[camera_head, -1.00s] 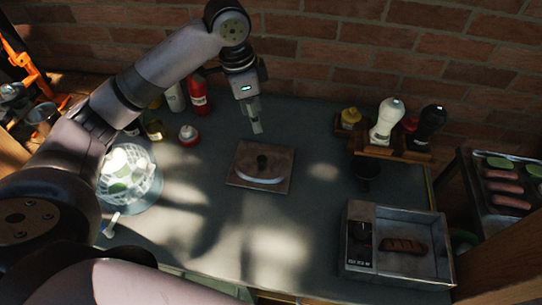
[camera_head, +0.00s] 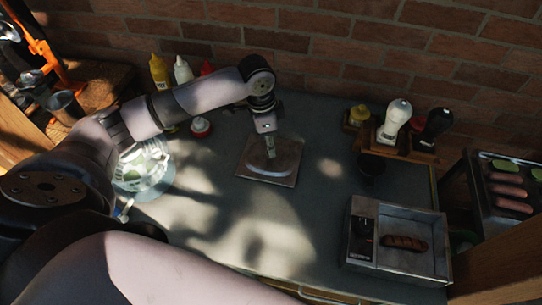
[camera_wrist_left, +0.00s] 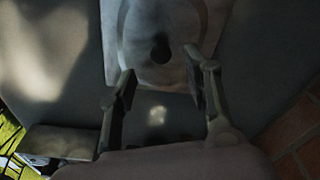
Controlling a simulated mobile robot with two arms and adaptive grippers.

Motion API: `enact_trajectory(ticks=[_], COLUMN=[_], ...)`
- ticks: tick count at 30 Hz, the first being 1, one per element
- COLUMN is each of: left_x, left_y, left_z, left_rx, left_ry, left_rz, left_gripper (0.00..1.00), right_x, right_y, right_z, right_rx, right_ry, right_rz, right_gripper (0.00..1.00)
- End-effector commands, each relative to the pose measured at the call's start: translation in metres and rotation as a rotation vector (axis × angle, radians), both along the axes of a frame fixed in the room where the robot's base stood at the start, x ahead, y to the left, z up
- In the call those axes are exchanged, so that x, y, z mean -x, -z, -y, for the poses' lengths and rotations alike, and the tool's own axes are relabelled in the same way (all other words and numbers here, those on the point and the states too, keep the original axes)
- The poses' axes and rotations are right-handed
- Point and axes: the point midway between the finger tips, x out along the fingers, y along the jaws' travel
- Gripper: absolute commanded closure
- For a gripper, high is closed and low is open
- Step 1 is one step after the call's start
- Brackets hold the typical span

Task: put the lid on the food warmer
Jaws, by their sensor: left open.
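The pale lid (camera_head: 284,164), with a dark knob on top, lies on a square board (camera_head: 288,182) in the middle of the table. The wrist view shows the lid (camera_wrist_left: 140,30) from above with its knob (camera_wrist_left: 160,47). My left gripper (camera_head: 270,150) is over the lid. In the wrist view its two fingers (camera_wrist_left: 159,68) are apart, with the knob just beyond the gap between them. The food warmer (camera_head: 388,262), a metal box with a control panel, stands at the right front, open on top with a browned sausage (camera_head: 405,243) inside. My right gripper is not in view.
A wooden rack with shakers (camera_head: 398,120) stands at the back right, with a dark cup (camera_head: 371,166) before it. A tray of meats (camera_head: 510,190) is at far right. A glass bowl (camera_head: 145,172) and bottles (camera_head: 160,72) are left. The table front centre is clear.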

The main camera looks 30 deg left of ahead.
Motion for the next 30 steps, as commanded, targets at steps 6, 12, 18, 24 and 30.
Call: enact_trajectory(ticks=[6, 12, 18, 24, 30], left_x=[-0.001, -0.002, -0.002, -0.002, -0.002], left_y=[0.032, 0.042, 0.042, 0.042, 0.042], left_z=[0.0, 0.0, 0.0, 0.0, 0.0], left_rx=[-0.001, -0.001, -0.001, -0.001, -0.001], left_ry=[-0.001, 0.0, 0.0, 0.0, 0.0], left_rz=[-0.004, -0.001, -0.001, -0.001, -0.001], left_gripper=[0.55, 0.55, 0.58, 0.72, 0.85], right_x=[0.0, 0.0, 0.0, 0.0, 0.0], right_y=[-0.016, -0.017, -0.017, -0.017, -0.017], right_z=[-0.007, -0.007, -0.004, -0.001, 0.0], right_rx=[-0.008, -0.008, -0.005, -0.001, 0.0], right_ry=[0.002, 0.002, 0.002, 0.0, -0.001], right_rz=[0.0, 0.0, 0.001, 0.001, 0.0], right_gripper=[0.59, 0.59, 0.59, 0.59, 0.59])
